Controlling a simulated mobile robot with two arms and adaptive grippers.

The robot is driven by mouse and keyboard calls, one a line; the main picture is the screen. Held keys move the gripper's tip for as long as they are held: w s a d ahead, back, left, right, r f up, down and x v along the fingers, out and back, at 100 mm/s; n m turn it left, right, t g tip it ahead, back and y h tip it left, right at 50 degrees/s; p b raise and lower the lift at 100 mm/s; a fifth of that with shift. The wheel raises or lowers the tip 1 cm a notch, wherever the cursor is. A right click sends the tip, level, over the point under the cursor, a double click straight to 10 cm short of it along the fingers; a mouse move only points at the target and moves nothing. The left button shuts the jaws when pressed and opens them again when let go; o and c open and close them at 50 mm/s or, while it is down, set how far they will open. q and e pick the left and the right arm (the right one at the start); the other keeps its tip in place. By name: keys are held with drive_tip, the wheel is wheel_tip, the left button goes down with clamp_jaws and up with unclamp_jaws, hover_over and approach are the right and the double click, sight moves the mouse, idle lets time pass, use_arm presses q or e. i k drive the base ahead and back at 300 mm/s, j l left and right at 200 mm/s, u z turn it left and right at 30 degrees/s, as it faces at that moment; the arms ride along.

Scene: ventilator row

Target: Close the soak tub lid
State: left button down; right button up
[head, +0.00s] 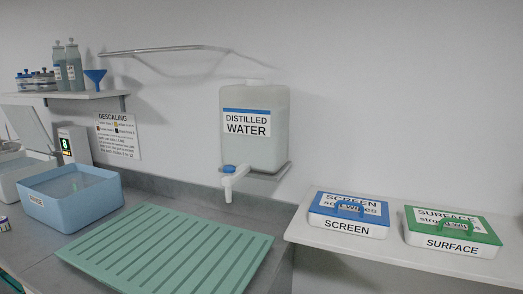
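A white tub (12,181), probably the soak tub, stands at the far left and is cut off by the picture's edge. A pale grey panel, which looks like its lid (27,127), stands raised and tilted behind it, so the tub looks open. The hinge and the tub's inside cannot be made out clearly. Neither of my grippers shows in the head view.
A blue RINSE tub (45,208) stands close right of the white tub, with a display box (75,145) behind. A green ribbed mat (165,250) lies clear. A water tank tap (230,180) overhangs the counter. Wipe boxes (347,218) sit on the right shelf.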

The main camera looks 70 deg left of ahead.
sight(26, 123)
drive_tip(key=u, duration=3.8)
drive_tip(key=i+j, duration=0.2)
drive_tip(key=j, duration=0.15)
drive_tip(key=i+j, duration=0.5)
drive_tip(key=i+j+z, duration=0.1)
drive_tip(key=i+j, duration=0.45)
drive_tip(key=j, duration=0.15)
drive_tip(key=i+j, duration=0.5)
drive_tip(key=j, duration=0.15)
